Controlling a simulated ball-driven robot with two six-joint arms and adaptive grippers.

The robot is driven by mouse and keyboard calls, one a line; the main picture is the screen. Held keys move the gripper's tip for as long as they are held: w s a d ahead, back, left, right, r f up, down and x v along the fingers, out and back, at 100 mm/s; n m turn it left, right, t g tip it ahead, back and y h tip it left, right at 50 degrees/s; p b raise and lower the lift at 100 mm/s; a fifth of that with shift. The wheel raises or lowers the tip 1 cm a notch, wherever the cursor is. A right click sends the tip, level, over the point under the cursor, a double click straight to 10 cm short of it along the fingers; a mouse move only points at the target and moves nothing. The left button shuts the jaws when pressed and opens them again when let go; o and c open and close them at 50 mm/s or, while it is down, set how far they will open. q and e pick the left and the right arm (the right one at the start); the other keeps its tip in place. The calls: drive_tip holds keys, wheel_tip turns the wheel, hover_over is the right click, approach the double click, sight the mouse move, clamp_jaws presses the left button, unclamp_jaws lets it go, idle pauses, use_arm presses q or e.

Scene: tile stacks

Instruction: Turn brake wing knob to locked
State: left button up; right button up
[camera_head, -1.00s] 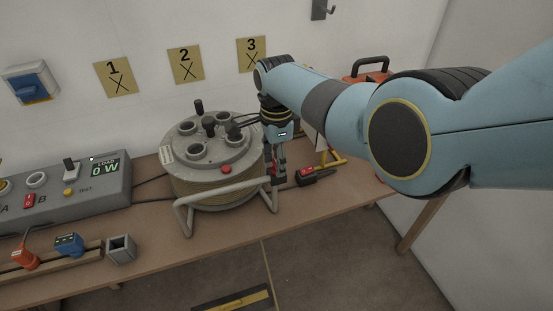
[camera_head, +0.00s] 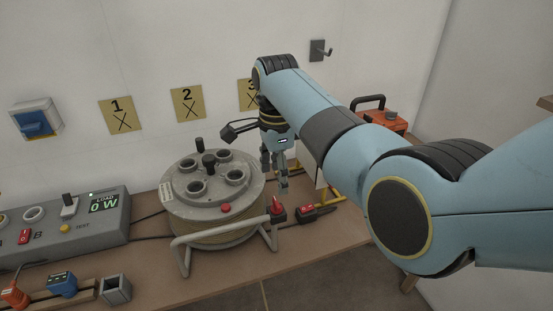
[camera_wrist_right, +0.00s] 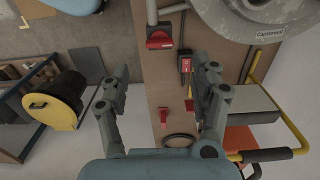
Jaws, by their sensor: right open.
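The red brake wing knob (camera_head: 277,206) sits on a dark mount at the right side of the grey cable reel's (camera_head: 212,186) tubular frame. It also shows in the right wrist view as a red knob (camera_wrist_right: 159,40) on a dark square base beside the grey tube. My right gripper (camera_head: 277,182) hangs just above the knob, pointing down. In the wrist view its two fingers (camera_wrist_right: 163,77) are spread wide with nothing between them, and the knob lies beyond the fingertips. My left gripper is not in view.
A black inline switch with a red rocker (camera_head: 306,210) lies right of the knob. A yellow-legged stand (camera_head: 331,196) and an orange case (camera_head: 388,124) are behind. The grey load box (camera_head: 80,219) stands at left.

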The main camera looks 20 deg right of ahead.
wheel_tip(320, 180, up, 4)
drive_tip(key=shift+r, duration=0.15)
idle(0.4)
